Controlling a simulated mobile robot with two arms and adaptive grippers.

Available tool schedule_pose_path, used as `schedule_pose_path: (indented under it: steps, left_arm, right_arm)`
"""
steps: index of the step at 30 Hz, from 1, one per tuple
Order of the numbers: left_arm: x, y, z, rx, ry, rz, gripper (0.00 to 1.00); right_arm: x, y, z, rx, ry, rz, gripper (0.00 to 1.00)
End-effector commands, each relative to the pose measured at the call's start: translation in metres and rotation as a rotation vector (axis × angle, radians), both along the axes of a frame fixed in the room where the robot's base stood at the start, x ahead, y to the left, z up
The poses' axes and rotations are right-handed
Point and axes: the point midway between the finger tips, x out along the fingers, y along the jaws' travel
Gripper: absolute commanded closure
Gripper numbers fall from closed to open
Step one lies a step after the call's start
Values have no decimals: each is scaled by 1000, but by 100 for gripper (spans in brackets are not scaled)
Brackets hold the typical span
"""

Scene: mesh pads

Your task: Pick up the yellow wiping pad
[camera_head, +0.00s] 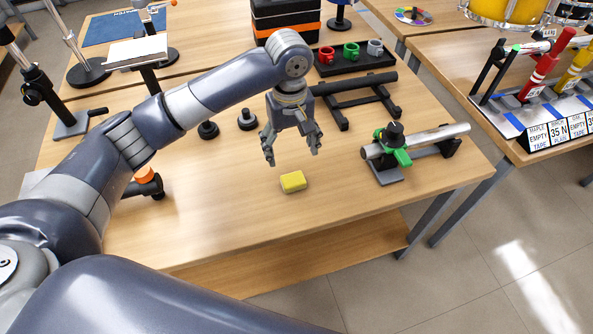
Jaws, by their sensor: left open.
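The yellow wiping pad (293,182) is a small block lying flat on the wooden table (235,215), close to its front edge. My left gripper (291,157) is above and just behind the pad, pointing down. Its fingers are spread, with nothing between them. The gripper appears apart from the pad; the exact height above it is hard to judge. My right gripper is not in view.
A clamp stand with a green clamp (397,157) and metal rod stands right of the pad. Behind are a black stand (359,98) and a black tray with coloured rings (350,60). Small black knobs (208,130) sit left of the gripper. The table around the pad is clear.

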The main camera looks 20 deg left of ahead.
Motion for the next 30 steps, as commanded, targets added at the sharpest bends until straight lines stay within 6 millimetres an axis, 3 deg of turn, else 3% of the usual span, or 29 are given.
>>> schedule_pose_path:
  steps: [7,12,24,30]
  left_arm:
    - [-1,1,-37,3,6,7,27]
    - [0,1,-52,2,1,4,27]
    - [2,1,-101,2,2,3,27]
    - [3,0,-106,1,0,2,27]
  right_arm:
    - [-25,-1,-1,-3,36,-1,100]
    - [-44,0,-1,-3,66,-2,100]
    - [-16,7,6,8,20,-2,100]
    - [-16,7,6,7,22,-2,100]
